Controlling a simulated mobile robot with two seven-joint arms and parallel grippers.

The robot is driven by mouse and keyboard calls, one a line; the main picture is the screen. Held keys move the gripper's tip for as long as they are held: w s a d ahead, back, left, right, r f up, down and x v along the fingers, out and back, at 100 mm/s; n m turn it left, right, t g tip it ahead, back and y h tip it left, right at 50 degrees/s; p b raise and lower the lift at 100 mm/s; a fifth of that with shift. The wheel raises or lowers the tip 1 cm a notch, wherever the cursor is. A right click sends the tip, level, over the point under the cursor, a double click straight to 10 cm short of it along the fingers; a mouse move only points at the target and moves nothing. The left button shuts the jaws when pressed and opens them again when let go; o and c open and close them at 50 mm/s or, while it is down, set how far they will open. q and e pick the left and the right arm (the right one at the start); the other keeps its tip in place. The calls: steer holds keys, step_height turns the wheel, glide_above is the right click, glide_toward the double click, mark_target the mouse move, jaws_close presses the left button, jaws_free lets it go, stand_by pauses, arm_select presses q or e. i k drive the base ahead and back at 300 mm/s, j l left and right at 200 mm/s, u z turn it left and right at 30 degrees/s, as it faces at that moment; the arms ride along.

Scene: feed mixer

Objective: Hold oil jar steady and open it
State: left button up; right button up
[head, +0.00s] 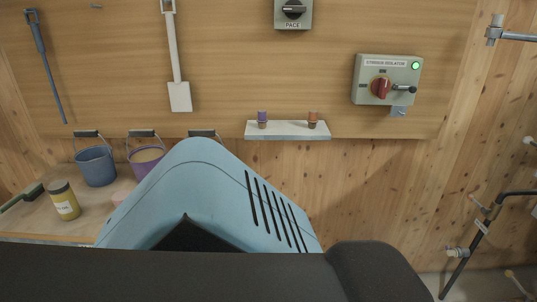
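A yellow jar (65,206) with a dark lid and a pale label stands on the wooden bench (60,228) at the lower left of the head view. It is the only jar of this kind I see, and its label is too small to read. The lid appears to be on. Nothing touches the jar in this view. Neither of my grippers is in view.
Behind the jar are a blue bucket (97,168) and a purple bucket (146,160). A dark green item (33,191) lies left of it. A large light-blue slotted form hides the lower middle. A white wall shelf (288,134) holds two small capped containers.

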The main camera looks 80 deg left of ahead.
mark_target(66, 203)
steer(key=u, duration=4.05)
steer(key=z, duration=0.55)
steer(key=i+j+z, duration=0.1)
steer(key=j+z, duration=0.35)
steer(key=i+j+z, duration=0.1)
steer(key=j+z, duration=0.2)
steer(key=z, duration=0.2)
steer(key=k+j+z, duration=0.1)
steer(key=j+z, duration=0.3)
steer(key=j, duration=1)
steer(key=k+j+z, duration=0.1)
steer(key=j, duration=0.35)
